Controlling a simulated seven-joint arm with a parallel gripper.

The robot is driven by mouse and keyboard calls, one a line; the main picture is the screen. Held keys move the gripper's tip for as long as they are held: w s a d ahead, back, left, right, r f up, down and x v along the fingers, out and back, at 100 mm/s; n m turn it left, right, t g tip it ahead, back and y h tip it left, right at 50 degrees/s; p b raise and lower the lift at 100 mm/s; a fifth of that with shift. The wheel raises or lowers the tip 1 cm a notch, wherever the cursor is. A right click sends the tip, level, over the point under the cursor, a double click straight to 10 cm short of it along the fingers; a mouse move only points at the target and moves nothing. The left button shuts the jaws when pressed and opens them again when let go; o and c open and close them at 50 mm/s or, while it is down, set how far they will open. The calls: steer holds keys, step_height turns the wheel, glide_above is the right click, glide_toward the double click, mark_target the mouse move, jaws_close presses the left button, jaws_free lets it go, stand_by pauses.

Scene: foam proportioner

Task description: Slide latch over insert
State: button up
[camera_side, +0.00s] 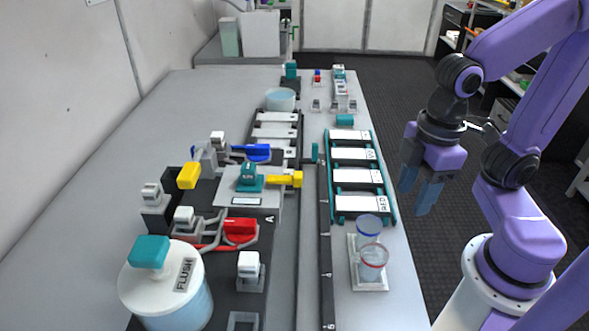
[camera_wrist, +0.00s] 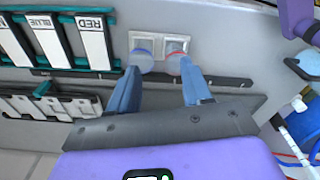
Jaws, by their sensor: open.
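A teal-framed rack (camera_side: 334,207) on the right of the bench holds several white label inserts (camera_side: 356,203); one reads RED. The RED insert also shows in the wrist view (camera_wrist: 95,45), beside one reading BLUE. A small teal block (camera_side: 345,120) sits at the rack's far end, and a thin upright teal piece (camera_side: 315,153) stands left of the rack. I cannot tell for sure which teal part is the latch. My gripper (camera_side: 417,198) is open and empty, right of the rack and apart from it. Its two blue fingers also show in the wrist view (camera_wrist: 160,66).
A pale holder (camera_side: 372,285) with a blue-rimmed and a red-rimmed cup stands in front of the rack. A dark rail (camera_side: 325,240) runs left of it. The white FLUSH tank (camera_side: 165,285) and a station with blue, yellow and red handles stand further left. The far-left bench is clear.

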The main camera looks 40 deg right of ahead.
steer(key=w+a+r+m+t+y, duration=0.1)
steer(key=w+a+r, duration=0.2)
steer(key=w+r, duration=0.15)
steer(key=w+a+r+m+y, duration=0.1)
steer(key=w+a+r, duration=0.2)
steer(key=r, duration=0.3)
steer(key=m+t, duration=0.1)
steer(key=t, duration=0.1)
glide_toward(299, 175)
steer(key=shift+y, duration=0.3)
steer(key=x, duration=0.8)
steer(key=shift+w+d+f, duration=0.15)
steer(key=shift+d+f, duration=0.05)
steer(key=shift+f, duration=0.15)
steer(key=shift+c, duration=0.3)
